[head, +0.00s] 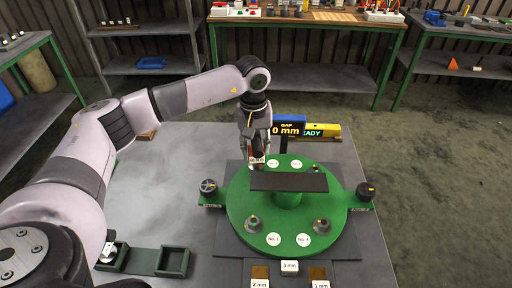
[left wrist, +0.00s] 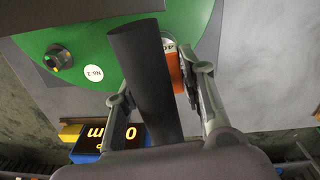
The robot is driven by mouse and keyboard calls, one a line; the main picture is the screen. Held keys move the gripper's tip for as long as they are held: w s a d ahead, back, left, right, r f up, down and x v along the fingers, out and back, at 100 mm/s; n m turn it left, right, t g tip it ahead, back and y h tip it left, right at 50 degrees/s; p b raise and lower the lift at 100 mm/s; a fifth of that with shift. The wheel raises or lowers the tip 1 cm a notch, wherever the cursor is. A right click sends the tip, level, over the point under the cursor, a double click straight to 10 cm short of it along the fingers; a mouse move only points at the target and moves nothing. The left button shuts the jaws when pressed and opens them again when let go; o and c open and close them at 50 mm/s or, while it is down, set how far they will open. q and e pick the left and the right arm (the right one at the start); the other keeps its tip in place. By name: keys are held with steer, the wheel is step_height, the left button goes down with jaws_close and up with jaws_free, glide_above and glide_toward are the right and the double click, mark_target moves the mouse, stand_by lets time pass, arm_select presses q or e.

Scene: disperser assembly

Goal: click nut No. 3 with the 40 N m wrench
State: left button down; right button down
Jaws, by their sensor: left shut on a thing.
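My left gripper (head: 257,158) points down over the back-left part of the green round disperser (head: 240,215). In the left wrist view, its fingers (left wrist: 162,85) are closed around the wrench, with a dark bar (left wrist: 145,65) and an orange part (left wrist: 176,75) marked "40". The wrench's lower end and the nut below it are hidden. A nut (left wrist: 58,57) labelled No. 2 (left wrist: 93,72) shows clear of the wrench. Two front nuts (head: 253,222) (head: 321,226) stand beside round labels too small to read surely. My right gripper is not in view.
A dark slab (head: 290,182) lies across the disperser's hub. Behind it, a display (head: 288,128) reads GAP 0 mm and READY. Plates labelled 2 mm (head: 260,283), 3 mm (head: 290,267) and 1 mm (head: 320,285) lie in front. A green tray (head: 172,262) sits front left.

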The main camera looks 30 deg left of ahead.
mark_target(256, 134)
arm_select(q)
steer(key=shift+w+r, duration=0.1)
steer(key=shift+r, duration=0.1)
steer(key=shift+a+r+p, duration=0.1)
steer(key=shift+r+p, duration=0.85)
steer(key=shift+r, duration=0.65)
steer(key=shift+r+p, duration=0.35)
steer(key=shift+r, duration=0.45)
